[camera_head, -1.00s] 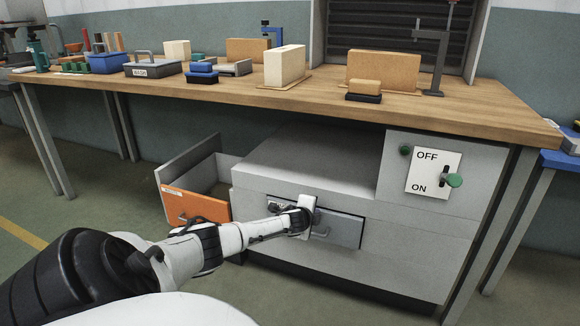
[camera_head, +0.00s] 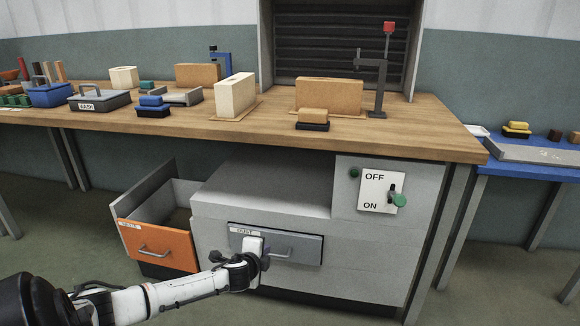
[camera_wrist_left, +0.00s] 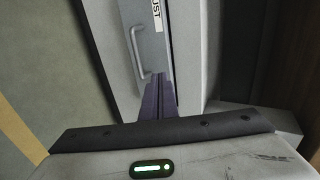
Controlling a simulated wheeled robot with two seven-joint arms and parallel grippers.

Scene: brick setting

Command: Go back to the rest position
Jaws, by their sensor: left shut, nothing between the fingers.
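My left gripper (camera_head: 265,262) is in front of the grey drawer (camera_head: 305,249) labelled DUST, near its lower left part. In the left wrist view the dark fingers (camera_wrist_left: 157,98) are together with nothing between them. They point at the drawer front and overlap it close to the metal handle (camera_wrist_left: 137,50); I cannot tell whether they touch. The grey drawer looks closed or nearly so. My right gripper is not in view.
An orange-fronted drawer (camera_head: 156,247) stands open to the left of the grey cabinet (camera_head: 265,183). The wooden workbench (camera_head: 400,140) above holds blocks, boxes and clamps. A panel (camera_head: 376,192) marked OFF and ON with a green-knobbed lever is on the right. Floor at the left is clear.

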